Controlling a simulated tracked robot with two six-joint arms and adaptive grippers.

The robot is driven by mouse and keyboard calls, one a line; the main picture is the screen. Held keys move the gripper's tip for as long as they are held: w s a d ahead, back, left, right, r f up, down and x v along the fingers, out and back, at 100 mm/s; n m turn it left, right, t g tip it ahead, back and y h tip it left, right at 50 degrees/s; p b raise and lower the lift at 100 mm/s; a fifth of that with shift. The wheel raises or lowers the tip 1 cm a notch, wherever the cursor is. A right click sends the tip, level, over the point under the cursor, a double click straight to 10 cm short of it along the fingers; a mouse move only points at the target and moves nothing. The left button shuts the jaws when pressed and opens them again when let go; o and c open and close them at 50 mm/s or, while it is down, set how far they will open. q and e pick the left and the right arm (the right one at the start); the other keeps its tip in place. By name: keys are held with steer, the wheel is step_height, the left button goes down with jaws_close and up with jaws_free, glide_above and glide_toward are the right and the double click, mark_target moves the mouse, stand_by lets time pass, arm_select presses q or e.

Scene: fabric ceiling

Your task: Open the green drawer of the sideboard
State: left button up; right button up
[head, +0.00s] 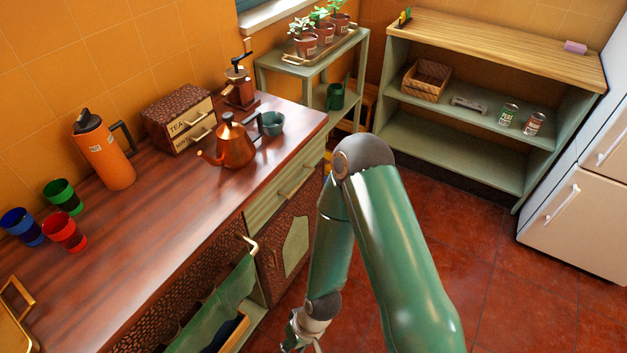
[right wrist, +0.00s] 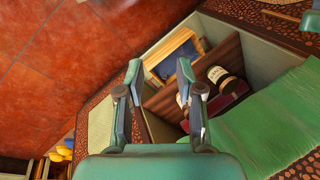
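The sideboard (head: 150,225) stands on the left in the head view, with a dark wooden top. Its pale green drawer front (head: 262,210) with a brass handle (head: 300,180) lies just under the top's right end and looks shut. My right gripper (head: 305,335) is at the bottom edge of the head view, partly cut off, below and apart from that handle. In the right wrist view my right gripper (right wrist: 160,72) has its two fingers apart with nothing held, in front of an open compartment with a jar (right wrist: 226,80). My left gripper is out of view.
A green cloth (head: 215,305) hangs at the open compartment; it also shows in the wrist view (right wrist: 270,120). A copper kettle (head: 232,145), orange flask (head: 105,155) and several cups stand on the top. A shelf unit (head: 490,55) stands behind; red floor (head: 480,260) is clear.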

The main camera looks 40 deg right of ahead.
steer(key=shift+d, duration=0.1)
steer(key=n+t+h+b, duration=0.4)
steer(key=n+t+b, duration=1.45)
steer(key=b, duration=1.45)
glide_toward(301, 181)
steer(key=shift+n+g, duration=0.55)
steer(key=shift+n, duration=0.2)
steer(key=w, duration=1)
steer(key=shift+w+r+b, duration=0.1)
steer(key=shift+r+b, duration=0.1)
steer(key=shift+b, duration=0.1)
